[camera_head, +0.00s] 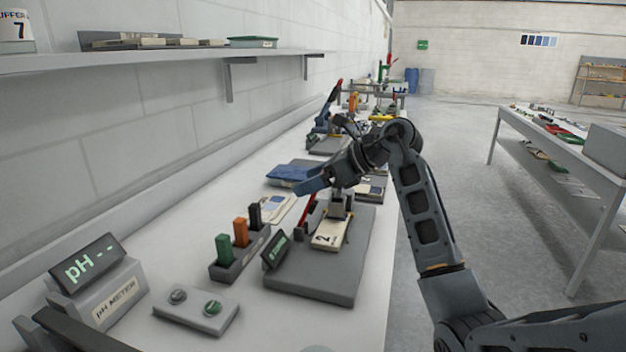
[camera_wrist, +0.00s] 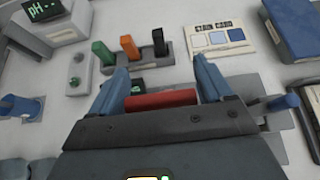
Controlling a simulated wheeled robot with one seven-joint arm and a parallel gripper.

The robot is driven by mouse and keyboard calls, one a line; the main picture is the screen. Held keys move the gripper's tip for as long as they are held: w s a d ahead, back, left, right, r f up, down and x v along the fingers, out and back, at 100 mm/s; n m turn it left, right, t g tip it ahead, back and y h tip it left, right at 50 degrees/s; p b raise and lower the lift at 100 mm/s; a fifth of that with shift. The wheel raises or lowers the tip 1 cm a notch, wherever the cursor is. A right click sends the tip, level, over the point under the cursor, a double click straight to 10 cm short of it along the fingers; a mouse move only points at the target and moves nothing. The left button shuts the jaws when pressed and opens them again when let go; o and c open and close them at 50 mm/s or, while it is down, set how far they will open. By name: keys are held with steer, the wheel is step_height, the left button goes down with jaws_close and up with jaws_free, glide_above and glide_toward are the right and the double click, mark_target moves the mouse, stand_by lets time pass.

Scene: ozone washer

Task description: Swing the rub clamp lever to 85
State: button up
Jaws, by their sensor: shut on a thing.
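The rub clamp lever (camera_head: 306,213) is a red bar standing up at a tilt on the rub clamp rig, whose grey base plate (camera_head: 312,287) lies on the bench. A cream block (camera_head: 329,236) marked 2 lies on the plate under a grey clamp part (camera_head: 340,207). My gripper (camera_head: 314,185) is at the upper end of the lever, its blue fingers pointing left. In the wrist view, the red lever (camera_wrist: 160,99) spans crosswise between the two blue fingers of my gripper (camera_wrist: 162,80), which is shut on it. The lever's lower end is hidden in the wrist view.
A small dark display (camera_head: 276,252) stands at the plate's left edge. A holder (camera_head: 240,264) with green, orange and black sticks is beside it. A pH meter (camera_head: 100,283) and a two-knob box (camera_head: 196,311) are nearer. A blue book (camera_head: 293,173) lies behind. The aisle at right is clear.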

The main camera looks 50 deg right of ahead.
steer(key=shift+a+f, duration=0.15)
steer(key=shift+f, duration=0.3)
steer(key=o, duration=1.2)
steer(key=shift+c, duration=0.2)
steer(key=shift+o, duration=1.2)
steer(key=shift+r, duration=0.2)
steer(key=b+v, duration=0.1)
steer(key=v, duration=0.6)
steer(key=shift+s+r, duration=0.15)
steer(key=shift+s, duration=0.15)
steer(key=shift+c, duration=0.5)
